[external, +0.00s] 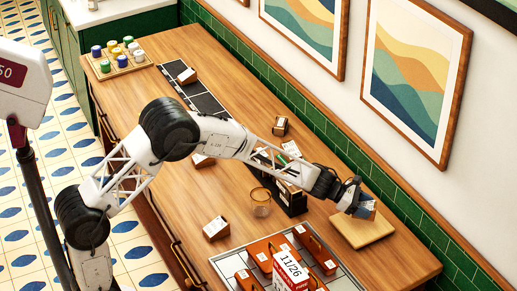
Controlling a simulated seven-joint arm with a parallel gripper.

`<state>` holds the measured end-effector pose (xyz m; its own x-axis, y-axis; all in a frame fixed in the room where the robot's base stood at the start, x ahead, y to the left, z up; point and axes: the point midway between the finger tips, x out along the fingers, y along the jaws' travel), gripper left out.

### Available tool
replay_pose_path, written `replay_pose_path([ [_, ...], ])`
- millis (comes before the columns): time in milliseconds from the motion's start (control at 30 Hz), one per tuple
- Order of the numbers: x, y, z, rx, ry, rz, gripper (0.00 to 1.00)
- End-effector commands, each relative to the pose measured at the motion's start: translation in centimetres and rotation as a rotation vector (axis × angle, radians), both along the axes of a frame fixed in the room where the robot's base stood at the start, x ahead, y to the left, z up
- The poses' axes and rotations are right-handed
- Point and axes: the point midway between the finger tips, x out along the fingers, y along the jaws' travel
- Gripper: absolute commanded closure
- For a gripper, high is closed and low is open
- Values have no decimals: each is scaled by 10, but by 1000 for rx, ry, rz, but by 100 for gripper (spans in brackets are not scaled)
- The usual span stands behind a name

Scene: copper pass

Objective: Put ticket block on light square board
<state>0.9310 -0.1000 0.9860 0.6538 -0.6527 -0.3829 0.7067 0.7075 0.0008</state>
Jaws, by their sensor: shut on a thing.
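The light square board (378,233) lies flat on the wooden counter at the right, near the green tiled wall. My gripper (359,202) is over the board and shut on a small block (367,211), seemingly the ticket block, with a bluish and brownish surface. The fingers partly hide the block. I cannot tell whether its underside touches the board or hangs just above it.
A dark caddy (292,197), a glass (260,203) and a white-topped block (216,229) stand left of the board. Orange holders (316,250) sit on a metal tray in front. A tray of colored jars (120,66) is far back. Counter right of the board is clear.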

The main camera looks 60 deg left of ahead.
Motion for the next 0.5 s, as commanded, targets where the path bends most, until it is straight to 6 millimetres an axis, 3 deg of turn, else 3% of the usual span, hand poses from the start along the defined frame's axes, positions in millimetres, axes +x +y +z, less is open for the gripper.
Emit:
replay_pose_path([
  [267, 0, 0, -1, 0, 0, 0, 69],
  [500, -1, 0, -20, -1, 1, -1, 69],
])
